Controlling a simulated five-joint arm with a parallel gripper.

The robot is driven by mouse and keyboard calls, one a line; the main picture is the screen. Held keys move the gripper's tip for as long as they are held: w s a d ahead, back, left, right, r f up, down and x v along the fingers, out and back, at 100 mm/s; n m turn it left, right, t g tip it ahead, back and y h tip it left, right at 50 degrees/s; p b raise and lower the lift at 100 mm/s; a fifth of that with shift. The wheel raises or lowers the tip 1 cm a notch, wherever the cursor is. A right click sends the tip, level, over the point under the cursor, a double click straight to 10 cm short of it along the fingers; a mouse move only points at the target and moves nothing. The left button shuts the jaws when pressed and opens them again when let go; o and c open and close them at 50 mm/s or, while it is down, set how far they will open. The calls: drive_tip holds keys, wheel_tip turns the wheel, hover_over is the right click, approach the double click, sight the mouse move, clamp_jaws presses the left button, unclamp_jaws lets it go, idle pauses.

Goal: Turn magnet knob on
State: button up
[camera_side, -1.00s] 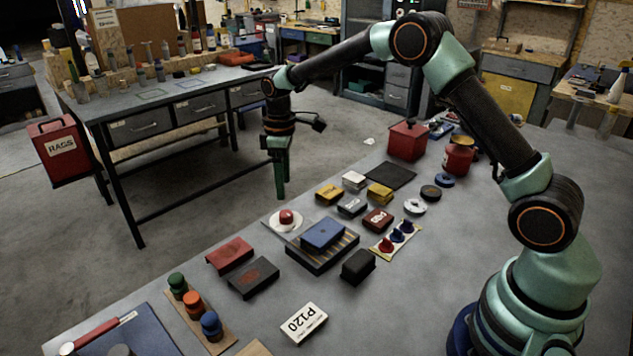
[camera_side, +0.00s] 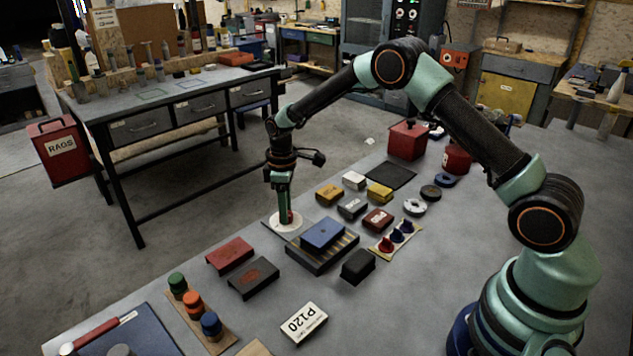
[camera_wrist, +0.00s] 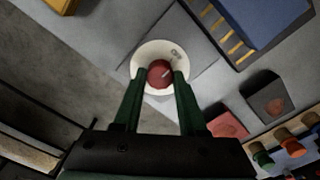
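The magnet knob is a round red knob (camera_wrist: 159,74) on a white round dial plate (camera_wrist: 143,53) in the wrist view. In the side view the plate (camera_side: 276,225) lies near the bench's far edge, and a sliver of the red knob (camera_side: 290,216) shows past the fingers. My gripper (camera_wrist: 160,76) points down over the plate, its two green fingers one on each side of the knob. The fingers are apart; whether they touch the knob is hard to tell. In the side view my gripper (camera_side: 283,214) hides most of the knob.
A blue block (camera_side: 323,234) on a dark slatted base stands just right of the plate. A red block (camera_side: 230,254) and a dark block (camera_side: 254,277) lie in front. Small boxes, including a yellow one (camera_side: 329,194), stand behind it to the right.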

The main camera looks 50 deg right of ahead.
clamp_jaws()
drive_tip(key=shift+m, duration=0.3)
drive_tip(key=m, duration=0.8)
drive_tip(key=shift+r, duration=0.1)
drive_tip(key=m, duration=0.9)
drive_tip(key=shift+w+m, duration=0.1)
drive_tip(key=shift+m, duration=0.2)
